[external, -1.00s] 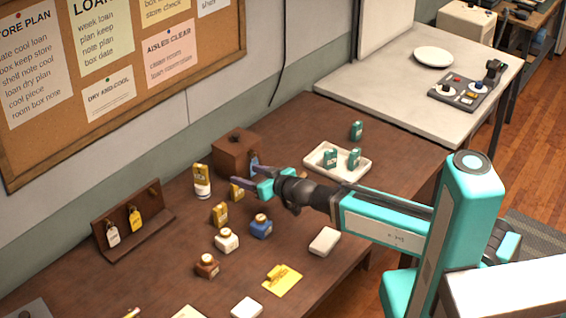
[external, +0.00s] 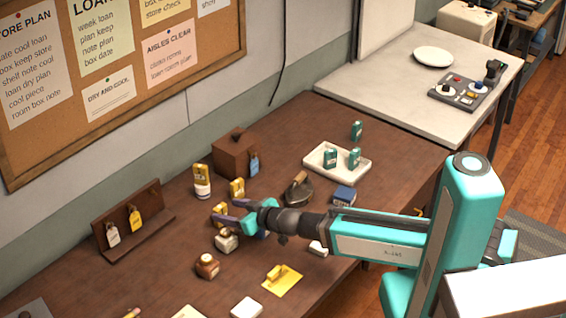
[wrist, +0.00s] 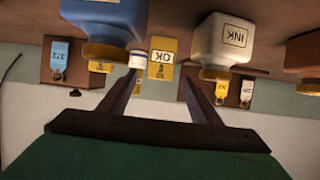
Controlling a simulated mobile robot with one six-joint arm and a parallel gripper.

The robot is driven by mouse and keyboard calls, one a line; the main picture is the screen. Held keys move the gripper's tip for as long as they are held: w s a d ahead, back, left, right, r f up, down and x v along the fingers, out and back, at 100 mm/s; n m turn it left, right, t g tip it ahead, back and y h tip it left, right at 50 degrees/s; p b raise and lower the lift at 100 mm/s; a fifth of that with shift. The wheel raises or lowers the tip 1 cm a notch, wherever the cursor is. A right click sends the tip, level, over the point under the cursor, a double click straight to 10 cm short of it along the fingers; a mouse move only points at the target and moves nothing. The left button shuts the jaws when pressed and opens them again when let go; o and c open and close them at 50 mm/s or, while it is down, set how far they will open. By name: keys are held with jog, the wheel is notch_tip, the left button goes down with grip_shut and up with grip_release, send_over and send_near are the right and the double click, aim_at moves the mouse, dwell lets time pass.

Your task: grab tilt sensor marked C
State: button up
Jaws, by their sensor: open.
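No mark C can be read in either view, so I cannot tell which thing is the tilt sensor. My gripper (external: 230,211) is open and low over the dark table, its fingers pointing left. A small yellow block (external: 219,209) is at the fingertips. In the wrist view, my gripper (wrist: 161,80) frames a yellow block marked OK (wrist: 161,58) between its fingers, apparently ahead of them. Small teal boxes stand at the white tray: two in it, left (external: 330,158) and right (external: 354,158), and one behind it (external: 357,130); their marks are too small to read.
A white ink bottle (external: 227,241) and a blue bottle (wrist: 107,22) stand close on either side of my gripper. A brown bottle (external: 207,265) is nearer. A yellow-and-white bottle (external: 201,180) and another yellow block (external: 237,187) are behind. The white tray (external: 318,174) is farther right.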

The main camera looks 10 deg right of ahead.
aim_at(222, 209)
jog(key=shift+w+a, duration=0.1)
jog(key=shift+p+x, duration=0.8)
jog(key=shift+x, duration=1.5)
jog(key=shift+f, duration=0.1)
jog(key=c, duration=1.2)
